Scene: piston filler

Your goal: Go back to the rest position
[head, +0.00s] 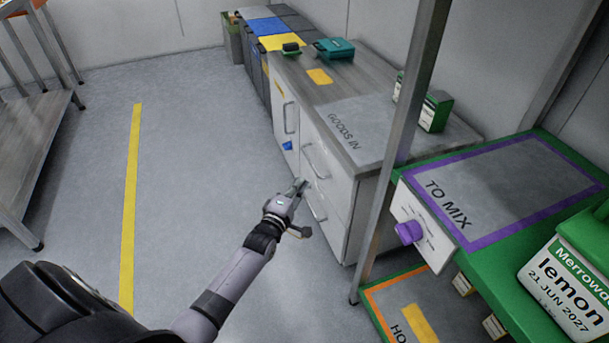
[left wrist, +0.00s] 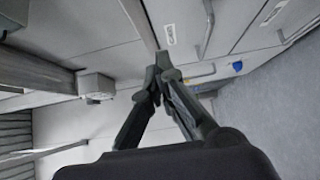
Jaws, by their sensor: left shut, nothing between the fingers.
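My left gripper (head: 297,188) is shut and empty. In the head view it hangs in the air in front of the drawers of the GOODS IN cabinet (head: 331,185). In the left wrist view its two fingers (left wrist: 163,70) meet at the tips, with nothing between them. A cabinet front with handles and a small label (left wrist: 170,30) lies beyond them. I cannot tell from these views whether the gripper touches the cabinet. My right gripper is not in view.
A green TO MIX shelf (head: 555,137) with a purple-knobbed drawer (head: 420,235) is at the right, holding a lemon container (head: 570,285). A metal post (head: 405,125) stands beside it. A steel table (head: 30,140) is at the left. Floor between (head: 180,150) is clear.

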